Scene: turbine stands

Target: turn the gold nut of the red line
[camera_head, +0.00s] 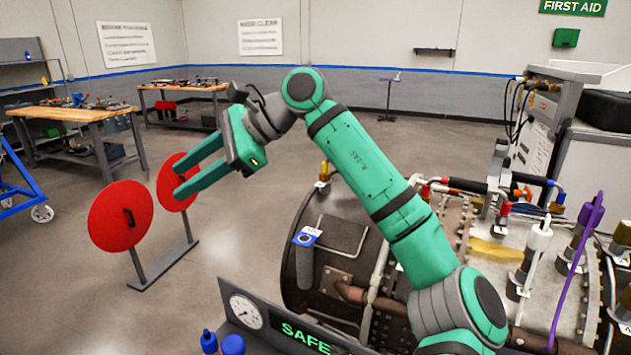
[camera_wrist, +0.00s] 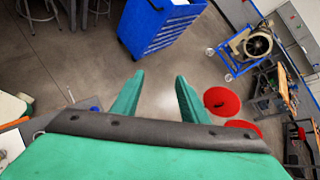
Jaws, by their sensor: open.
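My gripper (camera_head: 177,180) is open and empty. In the head view it is raised at the left, pointing left, well apart from the turbine (camera_head: 335,245). In the wrist view my gripper (camera_wrist: 158,78) has its two fingers spread over bare floor. A short hose with red ends (camera_head: 436,184) lies on top of the turbine, right of my arm. A red-collared fitting (camera_head: 504,211) stands close to it. A gold-coloured fitting (camera_head: 324,172) sits on the turbine's left end. I cannot make out which nut belongs to the red line. My arm hides part of the turbine top.
Two red discs (camera_head: 121,216) on a stand are behind my gripper. White (camera_head: 538,235) and purple (camera_head: 589,214) fittings stand at the turbine's right. A gauge panel reading SAFE (camera_head: 305,338) is in front. A blue cabinet (camera_wrist: 160,25) shows in the wrist view.

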